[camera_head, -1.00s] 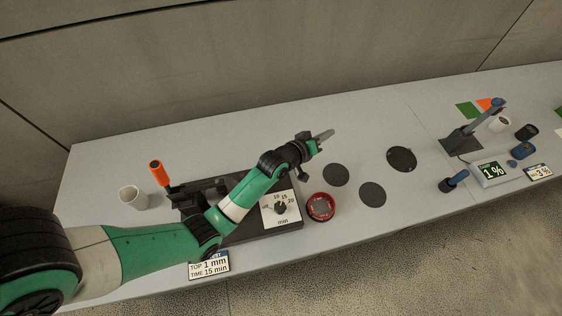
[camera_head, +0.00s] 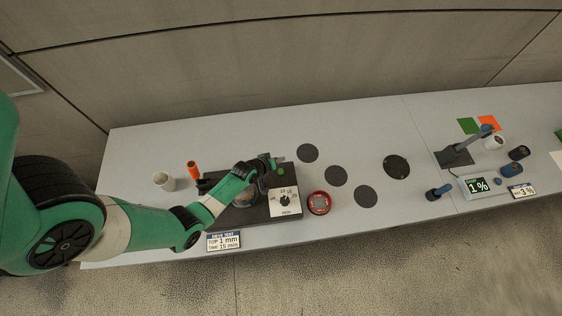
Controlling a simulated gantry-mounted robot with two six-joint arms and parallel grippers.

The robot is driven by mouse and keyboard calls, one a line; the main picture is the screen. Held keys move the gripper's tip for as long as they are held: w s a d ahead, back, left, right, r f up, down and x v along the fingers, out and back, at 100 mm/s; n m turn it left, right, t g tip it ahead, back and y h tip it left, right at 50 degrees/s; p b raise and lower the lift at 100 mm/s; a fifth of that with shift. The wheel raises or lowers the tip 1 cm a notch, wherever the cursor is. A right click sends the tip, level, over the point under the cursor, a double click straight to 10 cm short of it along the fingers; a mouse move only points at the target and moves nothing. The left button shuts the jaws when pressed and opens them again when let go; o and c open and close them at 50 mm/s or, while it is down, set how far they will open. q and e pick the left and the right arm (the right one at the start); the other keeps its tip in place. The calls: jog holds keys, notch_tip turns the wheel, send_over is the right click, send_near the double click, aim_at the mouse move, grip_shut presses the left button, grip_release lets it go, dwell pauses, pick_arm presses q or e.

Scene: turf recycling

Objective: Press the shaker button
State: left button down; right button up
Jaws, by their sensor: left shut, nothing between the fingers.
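The shaker (camera_head: 245,217) is a dark flat machine on the grey bench, with a white dial plate (camera_head: 285,202) marked in minutes and a black knob. My left arm reaches across it and hides much of its top. A round vessel shows partly under the arm. My left gripper (camera_head: 281,160) is shut and empty, over the shaker's back right corner, above the dial. I cannot make out the button clearly; a small green spot shows just below the gripper. Whether the gripper touches anything cannot be told. My right gripper is not in view.
A red-rimmed round piece (camera_head: 319,203) sits right of the dial. Several dark discs lie further right, one of them a larger disc (camera_head: 396,166). A white cup (camera_head: 164,181) and an orange-handled tool (camera_head: 193,170) stand left. A scale display (camera_head: 478,186) is far right.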

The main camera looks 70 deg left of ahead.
aim_at(280, 173)
pick_arm(q)
jog(key=shift+f+b, duration=4.15)
jog(key=shift+f, duration=0.25)
jog(key=shift+f+b, duration=0.35)
jog(key=shift+f, duration=0.05)
